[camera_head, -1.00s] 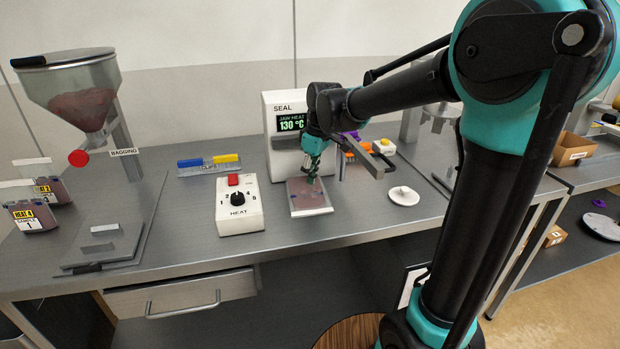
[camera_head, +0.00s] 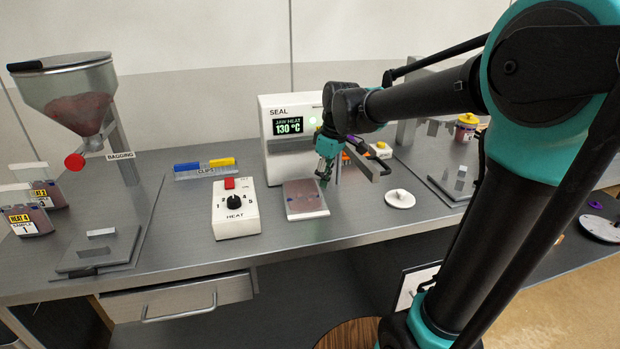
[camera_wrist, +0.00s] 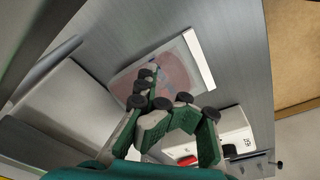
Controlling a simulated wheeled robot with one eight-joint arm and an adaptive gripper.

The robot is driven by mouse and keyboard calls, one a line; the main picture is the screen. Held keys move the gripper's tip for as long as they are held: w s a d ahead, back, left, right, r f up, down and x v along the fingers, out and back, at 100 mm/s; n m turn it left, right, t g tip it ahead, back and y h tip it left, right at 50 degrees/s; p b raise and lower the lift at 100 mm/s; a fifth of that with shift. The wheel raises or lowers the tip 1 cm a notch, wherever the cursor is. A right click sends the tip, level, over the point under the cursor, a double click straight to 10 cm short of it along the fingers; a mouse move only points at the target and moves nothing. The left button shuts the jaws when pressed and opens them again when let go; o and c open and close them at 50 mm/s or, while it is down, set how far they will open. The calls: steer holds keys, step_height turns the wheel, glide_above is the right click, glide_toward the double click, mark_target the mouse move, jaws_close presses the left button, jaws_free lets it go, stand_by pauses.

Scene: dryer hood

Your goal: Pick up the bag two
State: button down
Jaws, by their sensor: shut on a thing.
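A flat clear bag with reddish-brown contents and a pale strip along one edge (camera_head: 304,200) lies on the bench in front of the seal machine. It also shows in the wrist view (camera_wrist: 160,68). I cannot read a number on it. My gripper (camera_head: 324,181) is low at the bag's right edge, its fingers pointing down. In the wrist view the dark fingertips (camera_wrist: 165,100) overlap the bag's near edge. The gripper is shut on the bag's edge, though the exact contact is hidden. Two upright labelled bags, one in front (camera_head: 28,222) and one behind (camera_head: 52,195), stand at far left.
The seal machine (camera_head: 290,125), reading 130 °C, stands behind the bag. The clips tray (camera_head: 205,169) and bagging hopper (camera_head: 75,95) are further left.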

mark_target(294, 185)
steer(key=c, duration=2.3)
jaws_free()
steer(key=s+d, duration=0.2)
steer(key=d, duration=0.1)
steer(key=s+d, duration=0.1)
steer(key=d, duration=0.1)
steer(key=shift+d, duration=0.2)
steer(key=a, duration=0.1)
steer(key=w+a, duration=0.1)
steer(key=a, duration=0.1)
steer(key=shift+w+a+f, duration=0.1)
steer(key=shift+w, duration=0.1)
jaws_close()
steer(key=w+a, duration=0.2)
steer(key=a, duration=0.1)
steer(key=w+a, duration=0.1)
steer(key=a, duration=0.2)
steer(key=w+a, duration=0.2)
steer(key=a, duration=0.2)
steer(key=shift+w+a, duration=0.1)
steer(key=shift+w, duration=0.25)
steer(key=shift+w+a+f, duration=0.1)
steer(key=shift+a+f, duration=0.1)
steer(key=shift+f, duration=0.6)
steer(key=shift+d, duration=0.1)
steer(key=s+d, duration=0.2)
steer(key=d, duration=0.1)
steer(key=shift+s+d, duration=0.1)
steer(key=shift+d, duration=0.15)
steer(key=shift+a, duration=0.15)
